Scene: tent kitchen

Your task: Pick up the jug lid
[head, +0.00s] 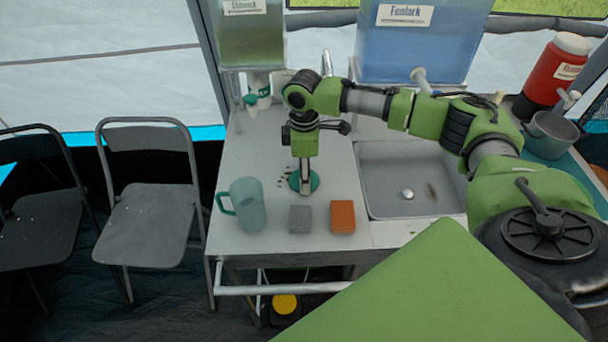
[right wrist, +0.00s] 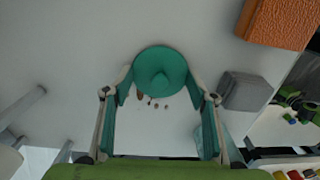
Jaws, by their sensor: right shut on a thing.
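The jug lid (head: 313,181) is a round teal disc low over the counter, right of the teal jug (head: 246,207). My right gripper (head: 304,186) points straight down and is shut on the lid. In the right wrist view its two fingers (right wrist: 160,80) meet the lid's edge on both sides. I cannot tell whether the lid still touches the counter. The jug stands upright with its handle to the left. My left gripper is not in view.
A grey block (head: 300,219) and an orange sponge-like block (head: 343,216) lie close by at the counter's front. A sink (head: 400,165) is to the right. Small brown crumbs (right wrist: 152,101) lie beside the lid. Water containers (head: 418,45) stand behind. Folding chairs (head: 150,215) are left.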

